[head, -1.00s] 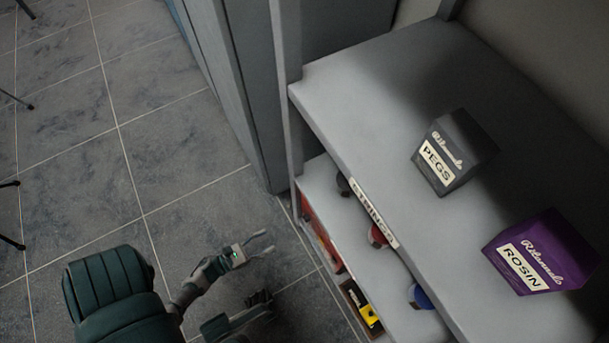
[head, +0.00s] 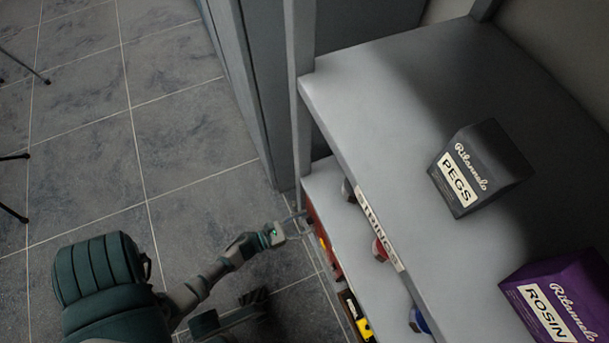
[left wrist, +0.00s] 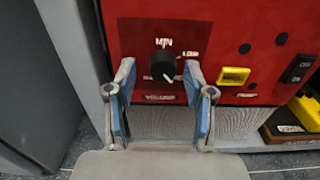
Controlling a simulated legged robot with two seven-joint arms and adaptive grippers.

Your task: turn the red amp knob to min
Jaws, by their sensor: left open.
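The red amp (left wrist: 215,30) fills the upper part of the left wrist view; in the head view a strip of it (head: 322,240) shows on the lower shelf. Its round black knob (left wrist: 162,62) sits below a "MIN" label, with "LOW" at its upper right and a plate apparently reading "VOLUME" below. A white mark on the knob points down and slightly right. My left gripper (left wrist: 159,72) is open, with one finger on each side of the knob; I cannot tell whether they touch it. In the head view the left gripper (head: 298,217) is at the amp's front. My right gripper is not in view.
A yellow part (left wrist: 234,76) and dark switches are right of the knob. A box with a yellow item (left wrist: 305,112) stands further right. The upper shelf (head: 385,85) overhangs the amp and holds a black PEGS box (head: 480,165) and purple ROSIN box (head: 560,290).

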